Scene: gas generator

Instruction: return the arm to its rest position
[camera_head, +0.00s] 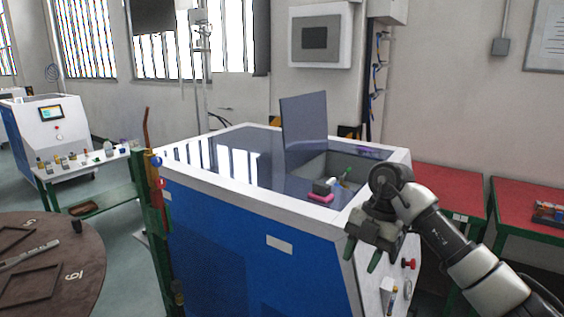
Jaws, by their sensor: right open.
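My right arm comes in from the lower right. Its gripper (362,255) is open, with its two green-tipped fingers apart and nothing between them. It hangs in front of the right front corner of the blue and white machine (225,238), near the panel with the red knob (408,264). My left gripper is not in view.
The machine's dark lid (304,122) stands upright beside an open recess. A pink and dark item (321,192) sits at the recess. Red tables (448,190) stand at the right. A round brown table (75,285) is at the lower left. A green-framed bench (105,200) stands behind it.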

